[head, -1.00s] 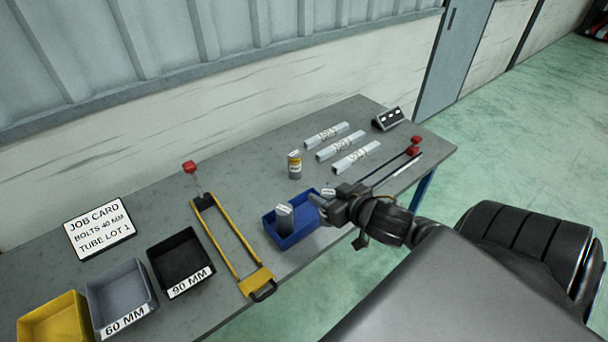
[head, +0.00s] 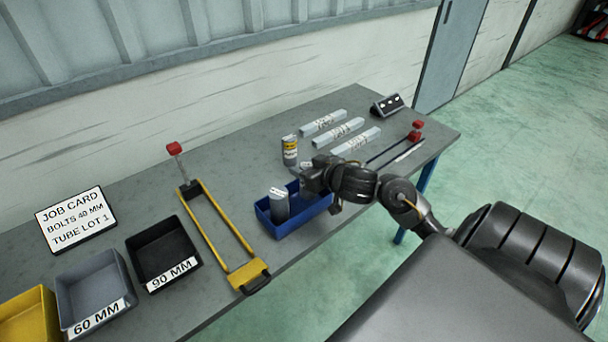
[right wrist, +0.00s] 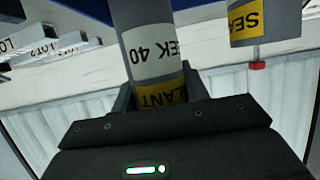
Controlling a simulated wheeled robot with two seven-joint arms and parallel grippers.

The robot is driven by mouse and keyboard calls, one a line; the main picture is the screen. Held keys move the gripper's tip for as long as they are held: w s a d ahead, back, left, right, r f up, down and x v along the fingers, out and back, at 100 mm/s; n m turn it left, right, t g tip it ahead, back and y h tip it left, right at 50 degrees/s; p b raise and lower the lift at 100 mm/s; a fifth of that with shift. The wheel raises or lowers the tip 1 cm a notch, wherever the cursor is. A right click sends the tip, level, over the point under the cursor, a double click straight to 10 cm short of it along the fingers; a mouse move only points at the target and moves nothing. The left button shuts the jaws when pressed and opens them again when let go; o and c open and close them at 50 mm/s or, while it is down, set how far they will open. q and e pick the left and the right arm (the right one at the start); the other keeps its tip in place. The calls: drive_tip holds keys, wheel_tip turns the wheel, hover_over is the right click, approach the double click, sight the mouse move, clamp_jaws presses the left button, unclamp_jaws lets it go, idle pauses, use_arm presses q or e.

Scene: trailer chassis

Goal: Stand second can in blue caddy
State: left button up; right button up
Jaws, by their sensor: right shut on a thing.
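The blue caddy (head: 304,217) sits near the table's front edge. One grey can (head: 279,205) stands in its left part. My right gripper (head: 308,180) is over the back right side of the caddy, shut on a can. In the right wrist view this held can (right wrist: 150,45) is grey with white and yellow labels, between the fingers. In the head view it is mostly hidden by the gripper. Another can with a yellow label (head: 289,151) stands on the table behind the caddy. A yellow-labelled can also shows at upper right in the right wrist view (right wrist: 258,22). My left gripper is out of view.
A yellow frame with a red knob (head: 208,225) lies left of the caddy. Black (head: 162,252), grey (head: 95,290) and yellow (head: 25,315) bins stand further left. Labelled tubes (head: 338,131) lie at the back right. The table (head: 235,165) is bare behind the frame.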

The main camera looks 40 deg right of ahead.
drive_tip(key=shift+w+f, duration=0.2)
drive_tip(key=shift+f, duration=0.15)
drive_tip(key=shift+w+d+f+b, duration=0.1)
drive_tip(key=shift+f+b, duration=0.25)
drive_tip(key=shift+f, duration=0.45)
drive_tip(key=shift+w+d+f+b, duration=0.1)
drive_tip(key=shift+f+b, duration=0.25)
drive_tip(key=shift+f, duration=0.45)
drive_tip(key=shift+a, duration=0.1)
drive_tip(key=shift+f, duration=0.2)
drive_tip(key=o, duration=1.1)
drive_tip(key=shift+o, duration=0.2)
